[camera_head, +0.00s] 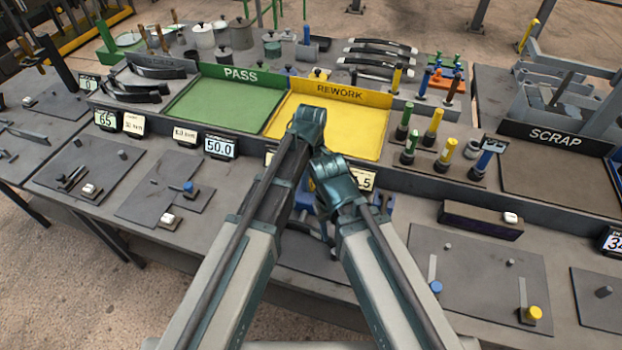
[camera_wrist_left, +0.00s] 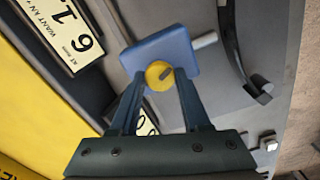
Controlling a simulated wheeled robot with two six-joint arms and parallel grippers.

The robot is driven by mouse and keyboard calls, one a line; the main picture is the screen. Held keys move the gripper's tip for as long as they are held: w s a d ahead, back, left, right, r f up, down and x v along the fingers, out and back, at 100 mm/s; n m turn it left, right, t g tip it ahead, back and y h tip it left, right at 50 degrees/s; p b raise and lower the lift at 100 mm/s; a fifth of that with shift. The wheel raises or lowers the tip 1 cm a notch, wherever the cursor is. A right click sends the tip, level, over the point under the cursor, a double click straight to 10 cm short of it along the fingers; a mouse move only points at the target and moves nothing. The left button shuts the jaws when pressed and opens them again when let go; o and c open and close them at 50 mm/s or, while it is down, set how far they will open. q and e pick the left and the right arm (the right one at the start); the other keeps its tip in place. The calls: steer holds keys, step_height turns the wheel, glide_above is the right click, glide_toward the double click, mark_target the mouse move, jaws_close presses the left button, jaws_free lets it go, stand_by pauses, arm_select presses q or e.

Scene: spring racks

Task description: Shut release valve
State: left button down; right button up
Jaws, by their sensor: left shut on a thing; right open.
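The release valve appears to be a round yellow knob (camera_wrist_left: 152,72) with a small grey pin, on a blue block (camera_wrist_left: 172,48) with a pale cylindrical stub at its side, in the left wrist view. My left gripper (camera_wrist_left: 160,78) is shut on the yellow knob, one finger at each side. In the head view the blue block (camera_head: 385,200) shows only in part, behind my arms. My arms meet at the middle of the bench there and hide most of the block and both sets of fingertips. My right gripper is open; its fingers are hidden.
A green PASS tray (camera_head: 222,103) and a yellow REWORK tray (camera_head: 345,125) lie behind my arms. A SCRAP bin (camera_head: 560,180) is at the right. In the left wrist view, a dark curved handle (camera_wrist_left: 240,60) is right of the block and a number plate (camera_wrist_left: 65,35) left.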

mark_target(311, 182)
arm_select(q)
steer(key=m, duration=0.5)
steer(key=shift+m, duration=0.3)
stand_by(0.4)
steer(key=shift+c, duration=1.8)
jaws_free()
steer(key=shift+r, duration=0.2)
arm_select(e)
steer(key=shift+r, duration=0.15)
arm_select(q)
step_height(311, 182, up, 14)
steer(key=p, duration=1.4)
steer(key=shift+f, duration=0.25)
arm_select(e)
step_height(311, 182, up, 14)
steer(key=shift+f, duration=0.25)
